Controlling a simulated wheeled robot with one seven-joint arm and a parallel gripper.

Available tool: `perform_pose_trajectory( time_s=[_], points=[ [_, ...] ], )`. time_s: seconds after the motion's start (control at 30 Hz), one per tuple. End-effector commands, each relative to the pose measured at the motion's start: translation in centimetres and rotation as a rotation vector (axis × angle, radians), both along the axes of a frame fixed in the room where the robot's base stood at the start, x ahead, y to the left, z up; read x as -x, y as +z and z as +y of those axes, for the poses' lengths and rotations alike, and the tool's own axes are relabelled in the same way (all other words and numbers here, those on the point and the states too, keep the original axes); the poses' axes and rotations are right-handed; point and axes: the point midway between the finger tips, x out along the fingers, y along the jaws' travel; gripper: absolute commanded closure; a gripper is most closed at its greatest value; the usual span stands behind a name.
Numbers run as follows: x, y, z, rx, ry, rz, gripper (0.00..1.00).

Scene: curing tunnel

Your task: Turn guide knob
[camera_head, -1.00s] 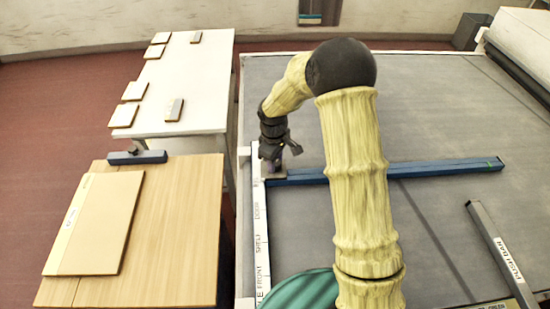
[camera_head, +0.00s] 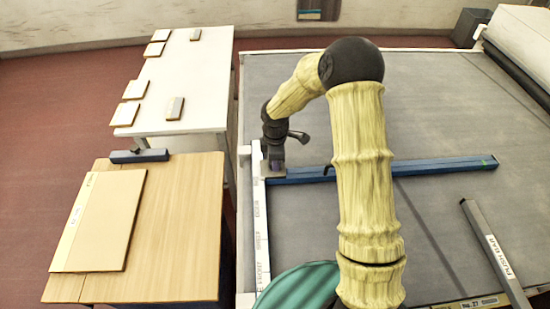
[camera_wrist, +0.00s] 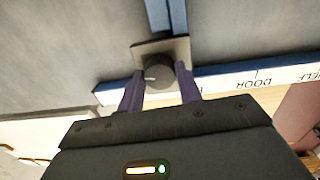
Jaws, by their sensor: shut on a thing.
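The guide knob (camera_wrist: 153,75) is a dark round knob with a light pointer mark, on a grey square plate (camera_wrist: 178,47) in the wrist view. My gripper (camera_wrist: 160,88) has its two purple fingers on either side of the knob, shut on it. In the head view my gripper (camera_head: 274,160) points down at the left end of the blue guide bar (camera_head: 400,169), over the white labelled scale rail (camera_head: 260,225). The knob itself is hidden there by the gripper. The blue bar also shows in the wrist view (camera_wrist: 165,15), running away from the plate.
A grey push bar (camera_head: 497,258) lies at the right of the grey belt surface (camera_head: 440,110). A wooden table (camera_head: 180,220) with a flat board (camera_head: 105,220) and a white table (camera_head: 180,75) with several small pieces stand to the left. A teal round object (camera_head: 300,288) is at the bottom.

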Motion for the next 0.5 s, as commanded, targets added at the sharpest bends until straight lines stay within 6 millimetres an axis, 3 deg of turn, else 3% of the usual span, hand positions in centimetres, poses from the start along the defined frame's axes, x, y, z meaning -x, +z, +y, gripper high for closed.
perform_pose_trajectory(
  time_s=[0.3, 0.33, 0.43, 0.5],
  points=[
    [-0.11, 0.06, -0.01, -0.001, 0.001, -0.003, 0.88],
    [-0.12, 0.06, -0.02, -0.001, 0.001, -0.003, 0.63],
    [-0.09, 0.04, -0.01, -0.001, 0.000, -0.003, 0.44],
    [-0.08, 0.03, -0.01, 0.000, 0.000, -0.002, 0.43]
  ],
)
